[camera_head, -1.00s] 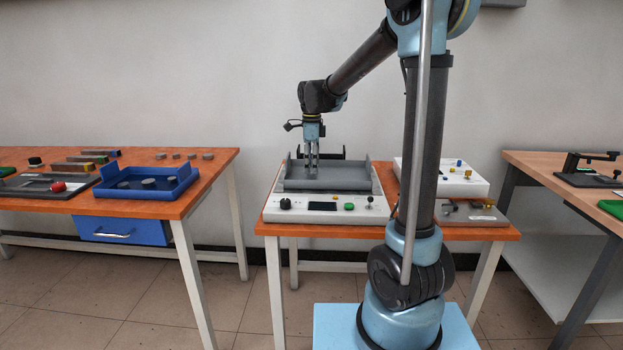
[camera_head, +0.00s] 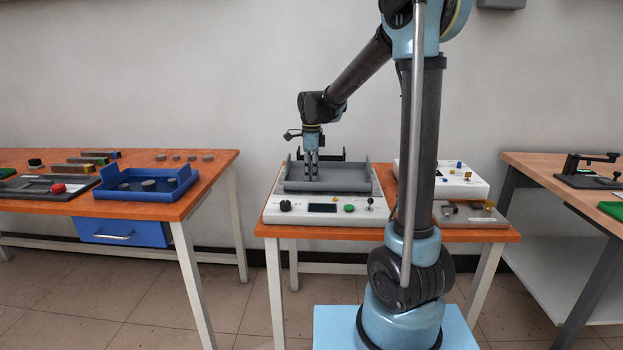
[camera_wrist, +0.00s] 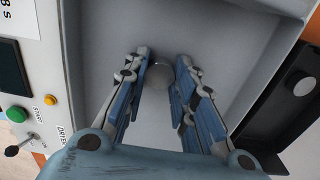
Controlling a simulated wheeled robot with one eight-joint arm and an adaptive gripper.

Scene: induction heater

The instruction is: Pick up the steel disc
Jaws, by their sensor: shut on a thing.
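The steel disc (camera_wrist: 160,76) is a small round grey piece between my fingertips in the wrist view. It is inside the grey walled tray (camera_wrist: 105,45) of the white machine. My gripper (camera_wrist: 163,70) is shut on the disc, one finger on each side. In the head view my gripper (camera_head: 311,177) points straight down into the tray (camera_head: 345,184), with its tips low near the floor. The disc cannot be made out there. Whether the disc touches the tray floor I cannot tell.
The tray's raised walls surround my fingers. The white machine's front panel (camera_head: 325,208) has a green start button (camera_head: 349,208) and knobs. A blue tray (camera_head: 150,190) with discs stands on the left table. A white box (camera_head: 462,176) stands to the right.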

